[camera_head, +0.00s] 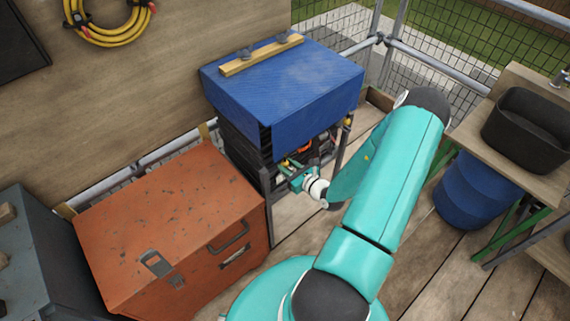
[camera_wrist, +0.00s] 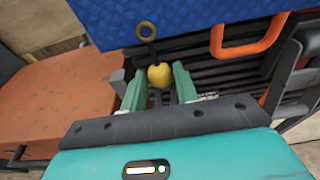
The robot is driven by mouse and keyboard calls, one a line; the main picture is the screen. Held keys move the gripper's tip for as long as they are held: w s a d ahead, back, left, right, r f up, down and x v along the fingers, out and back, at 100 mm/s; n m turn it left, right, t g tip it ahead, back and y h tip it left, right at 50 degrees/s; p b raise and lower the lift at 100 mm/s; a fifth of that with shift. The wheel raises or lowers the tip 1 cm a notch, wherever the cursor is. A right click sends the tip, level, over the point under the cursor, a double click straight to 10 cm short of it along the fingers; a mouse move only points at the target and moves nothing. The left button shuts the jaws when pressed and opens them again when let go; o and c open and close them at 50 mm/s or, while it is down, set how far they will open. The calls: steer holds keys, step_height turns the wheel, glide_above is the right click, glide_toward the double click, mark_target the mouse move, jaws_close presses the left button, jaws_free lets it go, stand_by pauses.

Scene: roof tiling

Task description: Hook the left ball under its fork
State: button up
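The blue cover (camera_head: 300,85) drapes over a dark stack on a frame; its lower edge also shows in the wrist view (camera_wrist: 200,20). A yellow ball (camera_wrist: 159,75) hangs on a short dark cord below a brass ring (camera_wrist: 146,31) in that edge. My gripper (camera_wrist: 160,78) has one green finger at each side of the ball, and both appear to touch it. In the head view my gripper (camera_head: 290,168) is at the stack's front, below the cover. Another yellow ball (camera_head: 348,122) shows near the cover's right corner.
An orange bar (camera_wrist: 245,40) bends out to the right of the ball, in front of black slats. A rusty orange chest (camera_head: 175,225) stands close on the left. A bench with a black tub (camera_head: 528,128) and a blue barrel (camera_head: 468,190) are on the right.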

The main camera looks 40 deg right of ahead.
steer(key=shift+c, duration=1.3)
steer(key=shift+s, duration=0.15)
steer(key=s, duration=0.4)
steer(key=shift+f, duration=0.25)
step_height(320, 180, down, 8)
steer(key=shift+s+r, duration=0.2)
steer(key=shift+r, duration=0.05)
stand_by(0.7)
stand_by(0.4)
